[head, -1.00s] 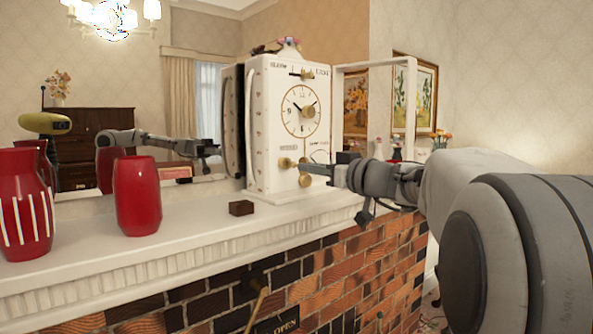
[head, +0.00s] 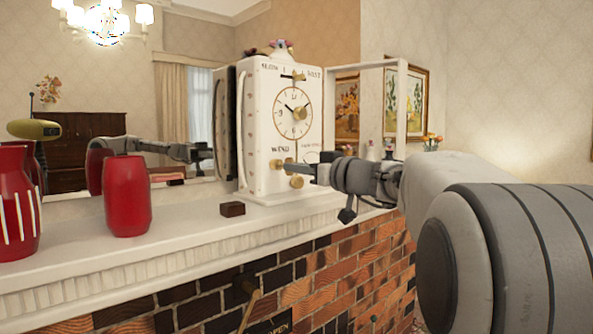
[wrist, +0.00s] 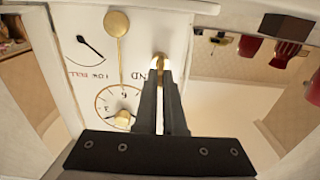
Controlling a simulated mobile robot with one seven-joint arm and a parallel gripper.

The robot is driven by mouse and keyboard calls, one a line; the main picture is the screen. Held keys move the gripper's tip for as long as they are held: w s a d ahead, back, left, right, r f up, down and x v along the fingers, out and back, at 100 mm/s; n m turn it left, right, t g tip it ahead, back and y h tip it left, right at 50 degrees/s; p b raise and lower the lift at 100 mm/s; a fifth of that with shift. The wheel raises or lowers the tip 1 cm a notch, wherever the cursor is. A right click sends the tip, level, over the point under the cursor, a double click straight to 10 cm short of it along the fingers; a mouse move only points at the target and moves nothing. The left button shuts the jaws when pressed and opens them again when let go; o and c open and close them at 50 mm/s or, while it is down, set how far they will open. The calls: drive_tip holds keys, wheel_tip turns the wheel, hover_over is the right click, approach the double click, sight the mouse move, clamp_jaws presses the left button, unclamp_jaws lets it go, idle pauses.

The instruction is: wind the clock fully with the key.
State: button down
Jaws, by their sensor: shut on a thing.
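The white clock (head: 257,150) stands upright on the mantel, its face (head: 285,120) toward my arm and its clear door (head: 403,110) swung open to the right. The brass key (head: 277,165) is at the winding hole below the "WIND" label, and its end shows in the wrist view (wrist: 157,62). My gripper (head: 304,169) is shut on the key, in front of the clock's lower front. In the wrist view its fingers (wrist: 162,82) reach the key and hide part of it. A brass pendulum bob (head: 297,181) hangs just below; it also shows in the wrist view (wrist: 117,23).
A small dark block (head: 232,209) lies on the mantel (head: 180,237) left of the clock. A red vase (head: 126,200) and a red vase with white stripes (head: 14,205) stand further left. A mirror is behind. The brick fireplace (head: 330,270) lies below the mantel edge.

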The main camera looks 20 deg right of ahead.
idle(0.3)
drive_tip(key=m, duration=0.4)
drive_tip(key=shift+w+m, duration=0.1)
drive_tip(key=shift+m, duration=0.3)
drive_tip(key=shift+m, duration=0.3)
drive_tip(key=m, duration=0.3)
drive_tip(key=shift+m, duration=0.4)
drive_tip(key=shift+r+m+p, duration=0.15)
drive_tip(key=shift+m+p, duration=0.3)
drive_tip(key=shift+m, duration=0.35)
drive_tip(key=m, duration=0.3)
drive_tip(key=shift+p, duration=0.3)
